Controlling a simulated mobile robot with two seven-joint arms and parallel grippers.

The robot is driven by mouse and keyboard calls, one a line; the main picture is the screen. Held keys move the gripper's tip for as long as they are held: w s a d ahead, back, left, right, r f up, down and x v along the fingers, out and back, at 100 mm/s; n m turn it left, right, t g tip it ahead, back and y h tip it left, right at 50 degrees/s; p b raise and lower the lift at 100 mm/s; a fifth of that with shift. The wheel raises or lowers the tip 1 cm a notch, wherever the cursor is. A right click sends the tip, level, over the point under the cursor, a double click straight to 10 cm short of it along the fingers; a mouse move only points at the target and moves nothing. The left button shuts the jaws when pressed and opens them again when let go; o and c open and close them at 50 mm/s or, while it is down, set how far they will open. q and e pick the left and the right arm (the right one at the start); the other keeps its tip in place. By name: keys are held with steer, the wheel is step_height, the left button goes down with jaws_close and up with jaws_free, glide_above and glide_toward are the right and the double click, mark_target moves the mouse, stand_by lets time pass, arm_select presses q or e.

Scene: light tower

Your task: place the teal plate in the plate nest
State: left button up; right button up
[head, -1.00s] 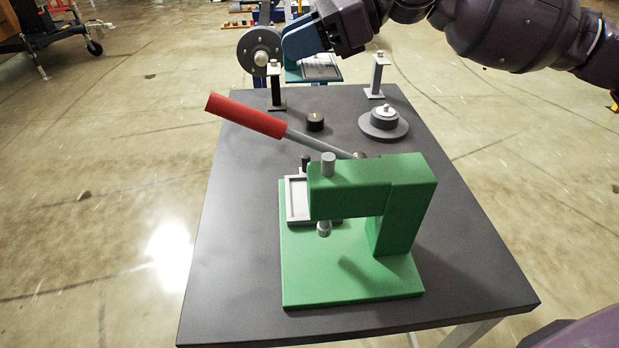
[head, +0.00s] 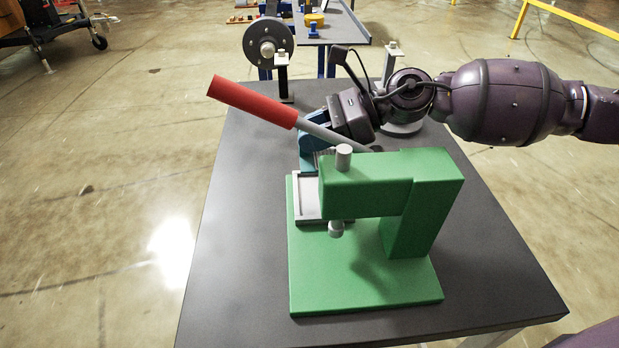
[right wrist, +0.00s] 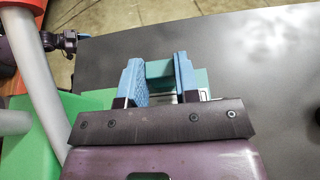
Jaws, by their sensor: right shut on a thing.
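My right gripper (head: 309,150) reaches in from the right behind the green press, its blue fingers low beside the grey plate nest (head: 297,198). In the right wrist view the teal plate (right wrist: 158,69) shows between and beyond the two blue fingers (right wrist: 158,82), which are shut on it. In the head view the plate is mostly hidden behind the fingers and the press. It is close to the far end of the nest; whether it touches the nest I cannot tell. My left gripper is not in view.
The green press (head: 400,190) stands over the near part of the table. Its red-handled lever (head: 252,101) slants up to the left, close to my gripper. Two posts and a round grey base stand at the far edge. The table's left strip is clear.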

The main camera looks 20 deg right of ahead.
step_height(320, 180, down, 4)
steer(key=shift+r, duration=0.2)
step_height(320, 180, down, 6)
steer(key=shift+f+b, duration=0.25)
steer(key=shift+b, duration=0.8)
steer(key=shift+f, duration=0.1)
steer(key=shift+f, duration=0.1)
steer(key=o, duration=1)
